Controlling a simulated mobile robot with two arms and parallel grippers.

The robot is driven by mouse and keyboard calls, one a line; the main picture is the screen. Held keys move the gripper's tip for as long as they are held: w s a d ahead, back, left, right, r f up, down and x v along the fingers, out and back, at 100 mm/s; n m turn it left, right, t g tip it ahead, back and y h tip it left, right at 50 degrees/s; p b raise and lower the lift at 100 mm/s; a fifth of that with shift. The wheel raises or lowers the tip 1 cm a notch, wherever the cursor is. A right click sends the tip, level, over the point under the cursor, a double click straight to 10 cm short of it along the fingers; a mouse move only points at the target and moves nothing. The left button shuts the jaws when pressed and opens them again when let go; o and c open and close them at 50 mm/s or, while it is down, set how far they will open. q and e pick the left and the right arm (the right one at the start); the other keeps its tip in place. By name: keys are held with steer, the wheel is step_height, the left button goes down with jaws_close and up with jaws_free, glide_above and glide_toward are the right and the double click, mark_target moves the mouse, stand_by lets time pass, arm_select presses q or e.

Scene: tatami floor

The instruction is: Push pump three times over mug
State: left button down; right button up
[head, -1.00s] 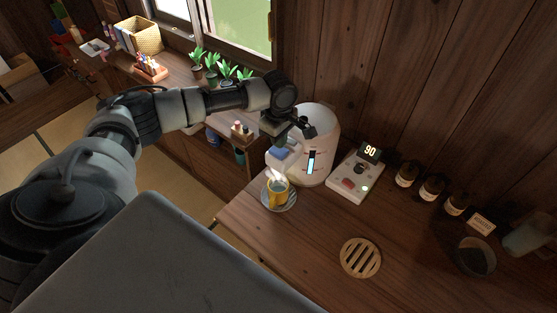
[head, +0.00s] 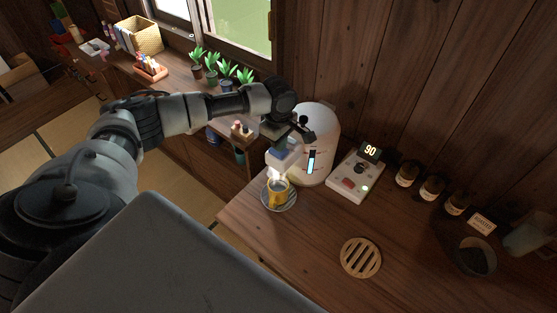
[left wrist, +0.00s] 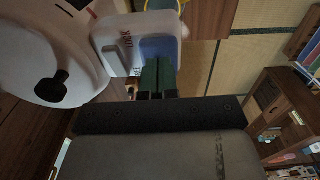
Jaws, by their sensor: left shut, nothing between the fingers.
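A white pump dispenser (head: 322,140) with a lit blue level window stands on the wooden counter. Its spout head carries a blue push pad (left wrist: 158,48), seen in the left wrist view beside red lettering. A yellow mug (head: 278,191) sits on a saucer (head: 282,207) below the spout, with white vapour above it; part of its yellow rim also shows in the left wrist view (left wrist: 172,4). My left gripper (left wrist: 157,88) is shut and empty, its fingertips over the pad; whether they touch it I cannot tell. My right gripper is not in view.
A control panel reading 90 (head: 355,177) stands right of the dispenser, with several brown bottles (head: 430,189) and a dark bowl (head: 475,257) beyond. A round slatted trivet (head: 361,258) lies in front. The counter around the trivet is largely clear.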

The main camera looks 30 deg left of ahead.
arm_select(q)
steer(key=shift+f, duration=0.65)
steer(key=shift+s+f, duration=0.1)
steer(key=shift+f, duration=0.2)
steer(key=shift+r+p, duration=0.8)
steer(key=shift+r, duration=0.95)
steer(key=shift+f, duration=0.15)
